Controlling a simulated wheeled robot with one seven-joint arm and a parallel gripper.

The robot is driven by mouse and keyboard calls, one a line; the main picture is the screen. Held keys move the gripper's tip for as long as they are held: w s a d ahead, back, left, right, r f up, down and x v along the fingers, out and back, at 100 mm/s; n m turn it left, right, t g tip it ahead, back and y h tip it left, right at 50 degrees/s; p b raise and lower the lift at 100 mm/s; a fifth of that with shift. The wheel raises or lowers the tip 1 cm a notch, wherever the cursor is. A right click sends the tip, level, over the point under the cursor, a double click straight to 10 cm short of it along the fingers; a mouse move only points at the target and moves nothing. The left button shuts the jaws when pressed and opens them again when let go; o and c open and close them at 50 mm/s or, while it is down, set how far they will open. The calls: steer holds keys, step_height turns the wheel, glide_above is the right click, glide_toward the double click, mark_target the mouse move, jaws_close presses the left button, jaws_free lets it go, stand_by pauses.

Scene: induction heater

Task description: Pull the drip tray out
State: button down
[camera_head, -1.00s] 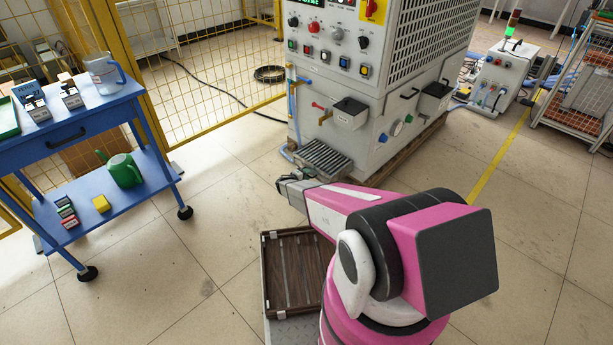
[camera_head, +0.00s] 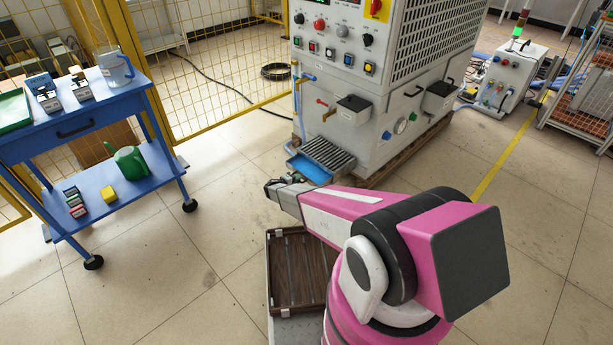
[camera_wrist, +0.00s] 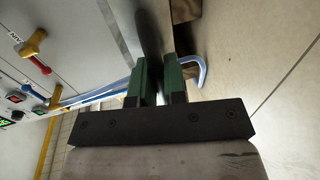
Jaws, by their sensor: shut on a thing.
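The drip tray (camera_head: 310,170) is a blue, shallow tray. It sticks out at the front left from under a slatted grate (camera_head: 328,153) at the foot of the grey heater cabinet; its rear part is hidden under the grate. My gripper (camera_head: 271,187) is low in front of the tray, at its outer edge. In the wrist view the two green fingers of my gripper (camera_wrist: 160,80) stand close together with a narrow gap. They are shut on the tray's front, though the grip point itself is dark and hard to make out.
A blue trolley (camera_head: 75,132) with a green watering can (camera_head: 127,163) stands at the left. A brown slatted crate (camera_head: 298,268) is near my base. A blue hose (camera_wrist: 190,62) runs beside the cabinet. Floor between trolley and cabinet is clear.

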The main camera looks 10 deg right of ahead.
steer(key=v, duration=0.3)
steer(key=shift+s+a+f, duration=0.25)
steer(key=shift+a+f, duration=0.05)
steer(key=shift+a, duration=0.05)
steer(key=c, duration=1.2)
jaws_free()
steer(key=v, duration=1)
steer(key=shift+s+a, duration=0.2)
steer(key=shift+a, duration=0.1)
steer(key=shift+r, duration=0.1)
